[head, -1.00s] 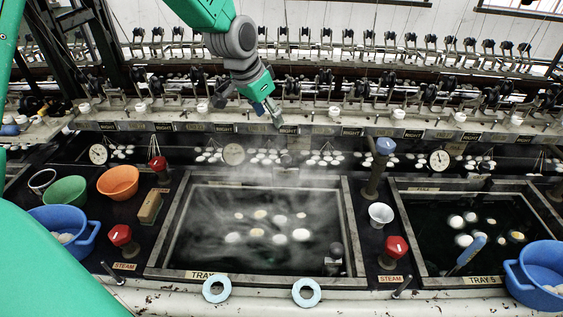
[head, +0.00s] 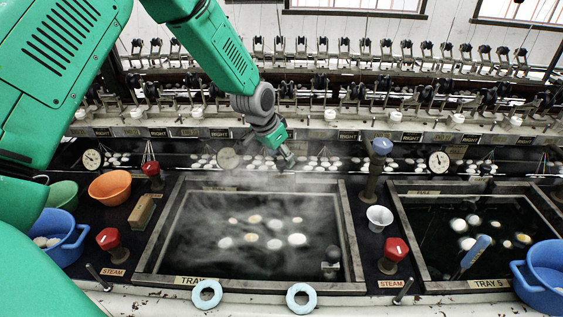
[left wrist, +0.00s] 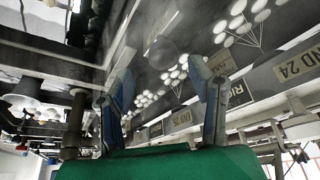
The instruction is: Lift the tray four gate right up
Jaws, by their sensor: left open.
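The middle basin (head: 348,235) is full of dark steaming water with several pale cocoons; its front plate (head: 192,281) reads TRAY, with the number hidden by a ring. A rail behind it carries small plates; one reading RIGHT (head: 348,136) is right of my gripper. I cannot make out which part is the gate. My left gripper (head: 288,163) is above the basin's back edge, in front of the rail, and hides part of it. In the left wrist view its two fingers (left wrist: 163,98) are apart and empty, with RIGHT and END plates beyond. My right gripper is not in view.
A grey-stemmed valve with a blue knob (head: 382,146) stands right of the basin's back corner. Red knobs (head: 393,250), a white cup (head: 379,217), an orange bowl (head: 110,188) and blue tubs (head: 545,283) surround the basins. Hanging cocoons (head: 325,163) line the back.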

